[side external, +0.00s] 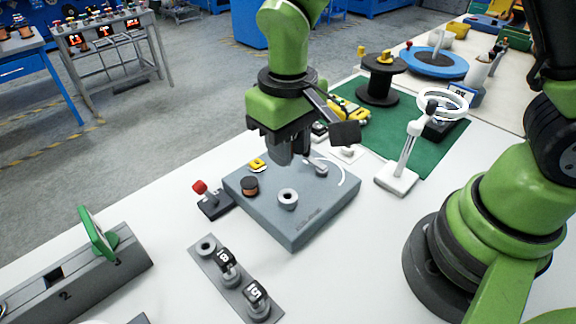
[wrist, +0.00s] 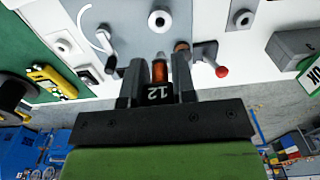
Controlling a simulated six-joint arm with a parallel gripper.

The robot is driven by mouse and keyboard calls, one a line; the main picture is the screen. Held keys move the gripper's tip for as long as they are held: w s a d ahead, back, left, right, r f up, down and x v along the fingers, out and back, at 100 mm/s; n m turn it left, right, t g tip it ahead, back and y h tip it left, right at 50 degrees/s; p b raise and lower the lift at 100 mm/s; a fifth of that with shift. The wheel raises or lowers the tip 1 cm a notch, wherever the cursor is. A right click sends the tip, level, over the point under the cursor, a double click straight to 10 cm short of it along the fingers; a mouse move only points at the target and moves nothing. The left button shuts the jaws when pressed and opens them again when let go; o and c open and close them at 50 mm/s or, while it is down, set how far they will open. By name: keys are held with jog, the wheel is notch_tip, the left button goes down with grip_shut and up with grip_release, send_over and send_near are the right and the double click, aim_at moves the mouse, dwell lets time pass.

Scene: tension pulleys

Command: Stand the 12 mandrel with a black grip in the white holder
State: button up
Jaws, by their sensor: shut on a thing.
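My gripper (wrist: 157,88) is shut on the 12 mandrel (wrist: 158,93), whose black grip shows the number 12 between the fingers. Copper-coloured winding covers its shaft, and a pale tip points away from the wrist. In the side view my gripper (side external: 290,152) is above the back of the grey block (side external: 300,228), and the fingers mostly hide the mandrel. A small white holder with a round socket (wrist: 62,46) lies left of the gripper in the wrist view. In the side view it appears as a low white piece (side external: 347,154) behind the block, partly hidden by my gripper.
The block carries a pale ring (side external: 288,198) and a copper spool (side external: 250,187). A red-knobbed lever (side external: 200,188) stands at its left. A grey rack (side external: 236,280) holds mandrels 18 and 15, with one empty socket. A white stand (side external: 397,178) rises at right.

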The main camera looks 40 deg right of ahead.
jog(key=shift+r, duration=0.75)
jog(key=shift+r, duration=2.5)
jog(key=shift+d, duration=0.1)
jog(key=shift+w+d+f+m, duration=0.5)
jog(key=shift+d+f+m, duration=0.5)
jog(key=shift+d+f, duration=2.2)
jog(key=shift+w+d+f+m, duration=0.5)
jog(key=shift+d+f+m, duration=0.5)
jog(key=shift+d+f, duration=2.1)
jog(key=shift+w+d+f+m, duration=0.5)
jog(key=shift+d+f+m, duration=0.9)
jog(key=shift+d, duration=3.2)
jog(key=shift+f+n, duration=0.4)
jog(key=shift+f, duration=1.35)
jog(key=o, duration=1.3)
